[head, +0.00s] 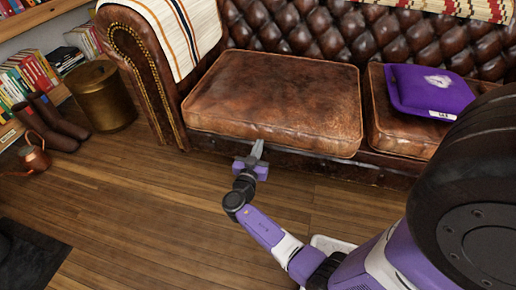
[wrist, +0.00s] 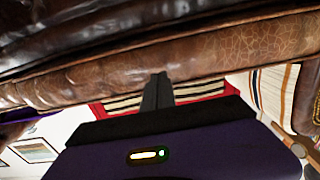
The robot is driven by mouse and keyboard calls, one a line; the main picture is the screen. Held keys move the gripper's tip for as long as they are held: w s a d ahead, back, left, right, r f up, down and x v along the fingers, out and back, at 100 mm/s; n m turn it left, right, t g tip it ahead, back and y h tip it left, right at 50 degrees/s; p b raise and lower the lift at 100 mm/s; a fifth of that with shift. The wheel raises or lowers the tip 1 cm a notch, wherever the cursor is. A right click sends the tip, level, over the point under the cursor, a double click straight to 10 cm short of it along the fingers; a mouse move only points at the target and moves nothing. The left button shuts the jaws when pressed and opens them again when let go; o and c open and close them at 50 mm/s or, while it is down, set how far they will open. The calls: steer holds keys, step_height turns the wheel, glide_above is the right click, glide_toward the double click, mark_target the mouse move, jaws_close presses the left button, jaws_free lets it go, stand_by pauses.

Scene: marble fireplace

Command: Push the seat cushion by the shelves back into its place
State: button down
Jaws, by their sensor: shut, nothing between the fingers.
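The brown leather seat cushion (head: 275,95) nearest the shelves lies on the left part of the sofa. Its front edge hangs a little out over the sofa's base. My gripper (head: 258,147) is shut and empty, with its fingertips close to the middle of the cushion's front edge. I cannot tell whether they touch. In the wrist view, the shut fingers (wrist: 158,88) point at a long brown leather band, which seems to be the cushion's front (wrist: 215,55). The cushion's rear edge meets the tufted backrest (head: 310,30).
The second seat cushion (head: 385,120) on the right carries a purple pillow (head: 428,88). A striped blanket (head: 170,30) drapes over the left armrest. A brass bin (head: 103,97), boots (head: 55,122) and a copper watering can (head: 35,155) stand by the shelves. The wooden floor (head: 140,200) in front is clear.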

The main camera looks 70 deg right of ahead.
mark_target(263, 135)
steer(key=shift+d, duration=0.1)
stand_by(0.3)
steer(key=shift+w+d+b, duration=0.15)
steer(key=shift+d+b, duration=0.95)
steer(key=shift+d, duration=0.5)
steer(key=shift+d, duration=0.1)
steer(key=shift+a+b, duration=0.45)
steer(key=shift+a, duration=1.35)
steer(key=shift+a, duration=0.1)
steer(key=s+a+b, duration=0.1)
steer(key=a, duration=1.2)
steer(key=shift+s+a+b, duration=0.15)
steer(key=shift+a+b, duration=0.2)
